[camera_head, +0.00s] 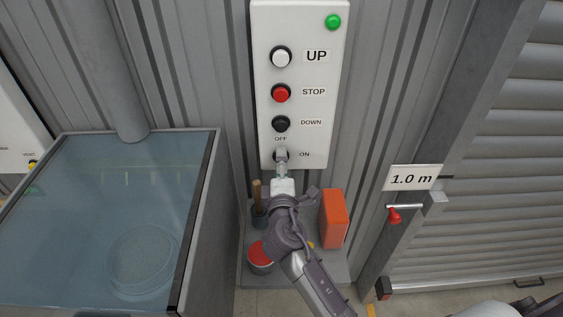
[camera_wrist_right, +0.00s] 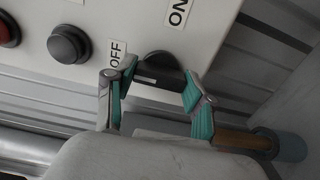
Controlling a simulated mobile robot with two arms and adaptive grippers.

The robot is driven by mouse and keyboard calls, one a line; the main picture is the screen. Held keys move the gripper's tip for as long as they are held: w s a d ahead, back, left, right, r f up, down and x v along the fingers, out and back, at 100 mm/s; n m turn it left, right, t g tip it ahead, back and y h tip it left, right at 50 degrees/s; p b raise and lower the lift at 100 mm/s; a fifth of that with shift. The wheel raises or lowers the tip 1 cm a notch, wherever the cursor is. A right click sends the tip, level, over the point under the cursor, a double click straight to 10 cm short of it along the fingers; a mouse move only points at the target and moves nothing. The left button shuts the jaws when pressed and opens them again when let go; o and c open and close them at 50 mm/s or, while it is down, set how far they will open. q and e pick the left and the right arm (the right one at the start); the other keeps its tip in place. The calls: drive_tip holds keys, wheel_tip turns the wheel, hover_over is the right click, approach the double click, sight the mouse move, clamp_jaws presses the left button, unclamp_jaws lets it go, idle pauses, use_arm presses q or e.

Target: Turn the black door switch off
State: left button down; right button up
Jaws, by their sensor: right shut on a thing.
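The black door switch (camera_wrist_right: 160,66) is a rotary knob low on a pale control panel (camera_head: 264,130), between the OFF and ON labels. In the head view my right gripper (camera_head: 281,156) reaches up to it and mostly hides it. In the right wrist view the two teal-padded fingers of this gripper (camera_wrist_right: 156,86) sit on either side of the knob's bar, shut on it. A short white line shows on the bar, nearer the finger by the OFF label (camera_wrist_right: 117,53). The exact angle of the knob is hard to tell. My left gripper is not in view.
Above the switch are the white UP (camera_head: 281,57), red STOP (camera_head: 281,93) and black DOWN (camera_head: 281,124) buttons and a green lamp (camera_head: 333,22). A water tank (camera_head: 195,225) stands left. An orange box (camera_head: 333,218) and red-topped can (camera_head: 260,257) stand below. A shutter (camera_head: 510,150) is right.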

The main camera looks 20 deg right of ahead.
idle(0.5)
drive_tip(key=o, duration=1.2)
drive_tip(key=shift+c, duration=0.2)
drive_tip(key=v, duration=1.2)
